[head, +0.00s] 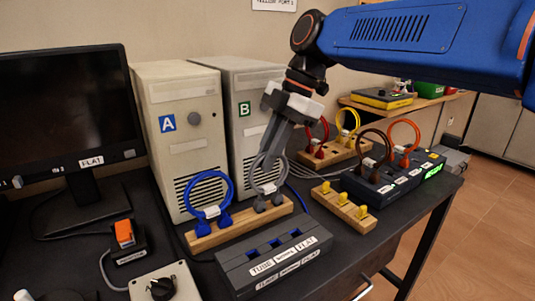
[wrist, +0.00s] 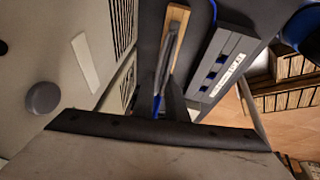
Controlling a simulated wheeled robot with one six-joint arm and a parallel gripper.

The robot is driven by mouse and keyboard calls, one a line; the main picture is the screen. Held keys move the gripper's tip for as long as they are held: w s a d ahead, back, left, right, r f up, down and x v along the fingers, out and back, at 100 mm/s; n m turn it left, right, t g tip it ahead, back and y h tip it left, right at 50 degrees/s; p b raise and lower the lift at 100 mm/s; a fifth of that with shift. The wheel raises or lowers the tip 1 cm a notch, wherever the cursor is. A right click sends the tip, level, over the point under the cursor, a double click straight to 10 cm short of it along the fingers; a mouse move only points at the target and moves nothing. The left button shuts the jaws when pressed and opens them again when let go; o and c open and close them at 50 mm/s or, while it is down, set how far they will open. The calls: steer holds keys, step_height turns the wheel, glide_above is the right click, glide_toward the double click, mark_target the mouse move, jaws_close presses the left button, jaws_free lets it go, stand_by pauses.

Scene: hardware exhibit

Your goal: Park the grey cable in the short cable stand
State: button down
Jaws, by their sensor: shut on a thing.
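The grey cable (head: 256,168) is a loop with two dark grey plugs (head: 268,201) at the right part of a light wooden stand (head: 213,234). My gripper (head: 270,163) points down from above and is shut on the top of the grey loop. The plugs are at the stand's top; whether they are seated in its holes I cannot tell. A blue cable (head: 193,186) stands in the same stand on the left. In the wrist view the wooden stand (wrist: 177,14) runs up the middle, partly hidden by the fingers.
A dark slotted box (head: 272,266) lies just in front of the stand. Computer towers A (head: 180,95) and B (head: 238,80) stand close behind. To the right are a small stand with yellow pegs (head: 331,199), a dark strip with brown and orange cables (head: 380,199) and a back stand (head: 330,156).

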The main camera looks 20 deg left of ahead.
stand_by(0.4)
steer(key=c, duration=1)
jaws_free()
steer(key=shift+c, duration=0.2)
steer(key=v, duration=0.7)
steer(key=shift+r, duration=0.2)
steer(key=shift+w, duration=0.1)
